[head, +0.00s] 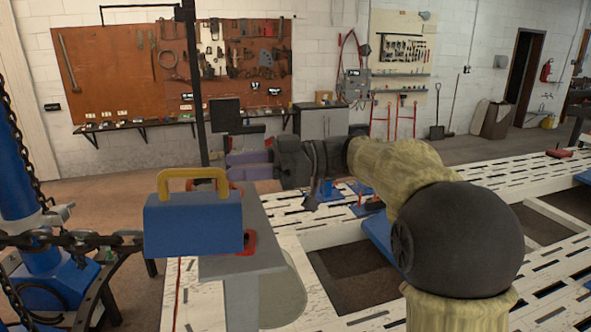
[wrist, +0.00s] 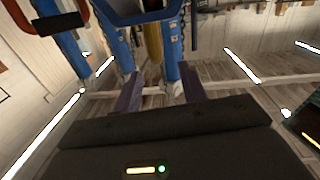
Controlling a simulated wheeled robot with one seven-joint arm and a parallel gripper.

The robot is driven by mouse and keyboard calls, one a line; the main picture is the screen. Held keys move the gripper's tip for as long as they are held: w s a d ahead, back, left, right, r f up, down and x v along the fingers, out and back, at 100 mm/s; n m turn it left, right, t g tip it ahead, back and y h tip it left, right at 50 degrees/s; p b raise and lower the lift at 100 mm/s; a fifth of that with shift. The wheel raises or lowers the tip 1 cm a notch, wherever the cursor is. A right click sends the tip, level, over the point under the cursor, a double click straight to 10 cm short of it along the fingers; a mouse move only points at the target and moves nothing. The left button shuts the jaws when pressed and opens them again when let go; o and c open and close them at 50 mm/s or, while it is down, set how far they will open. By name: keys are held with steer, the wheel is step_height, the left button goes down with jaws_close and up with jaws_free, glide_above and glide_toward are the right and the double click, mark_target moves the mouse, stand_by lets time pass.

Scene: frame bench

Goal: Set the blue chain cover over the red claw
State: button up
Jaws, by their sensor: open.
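The blue chain cover (head: 193,225), a box with a yellow handle on top, is upright at lower left in the head view. In the wrist view both fingers (wrist: 161,88) are spread with nothing clearly between the tips.
A grey plate (head: 268,256) is beside the cover. A dark chain (head: 75,240) runs from the blue tower (head: 25,180) at left to the cover's left side in the picture. The white slotted bench (head: 480,240) spreads right. In the wrist view, blue posts and a yellow bar (wrist: 153,45) stand beyond the fingers.

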steer(key=w+d+b, duration=0.1)
steer(key=d+b, duration=0.1)
steer(key=d, duration=0.7)
steer(key=shift+w, duration=0.2)
